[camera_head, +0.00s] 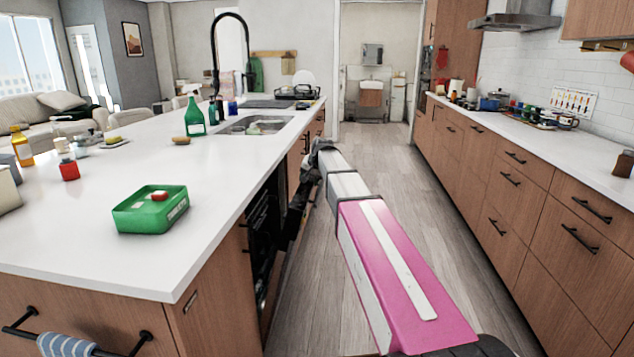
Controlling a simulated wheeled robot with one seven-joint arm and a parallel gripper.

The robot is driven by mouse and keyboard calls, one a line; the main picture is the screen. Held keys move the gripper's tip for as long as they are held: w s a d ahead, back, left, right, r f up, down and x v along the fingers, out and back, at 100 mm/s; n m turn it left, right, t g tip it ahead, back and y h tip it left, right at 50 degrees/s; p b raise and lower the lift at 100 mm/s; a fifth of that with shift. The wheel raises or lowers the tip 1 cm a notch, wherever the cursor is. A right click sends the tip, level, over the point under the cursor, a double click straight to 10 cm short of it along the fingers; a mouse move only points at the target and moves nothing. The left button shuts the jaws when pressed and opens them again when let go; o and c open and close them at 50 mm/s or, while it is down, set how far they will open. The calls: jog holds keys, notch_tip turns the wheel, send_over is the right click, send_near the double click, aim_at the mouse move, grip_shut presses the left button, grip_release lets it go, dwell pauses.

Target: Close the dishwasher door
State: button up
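The dishwasher (262,238) is the dark opening in the island's side, below the counter edge. Its door (298,215) appears as a dark and wood-edged panel standing out from the island at a steep tilt, partly open. My arm reaches forward from the lower right, and my gripper (318,150) is at its far end, close to the door's upper edge on the aisle side. I cannot tell whether it touches the door. The fingers are small and dark, so their opening is unclear. The lower part of the door is partly hidden by the island's corner.
The white island counter (230,190) holds a green tub (150,210), a green spray bottle (194,115) and a sink (255,125) with a black faucet (214,70). Wooden cabinets (520,190) line the right. The wood floor (400,170) between is clear.

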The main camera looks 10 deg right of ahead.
jog(key=shift+w+a+r, duration=0.1)
jog(key=shift+a, duration=0.15)
jog(key=o, duration=1.2)
jog(key=v, duration=1)
jog(key=shift+s+d+r, duration=0.1)
jog(key=shift+s+r, duration=0.1)
jog(key=shift+r, duration=0.1)
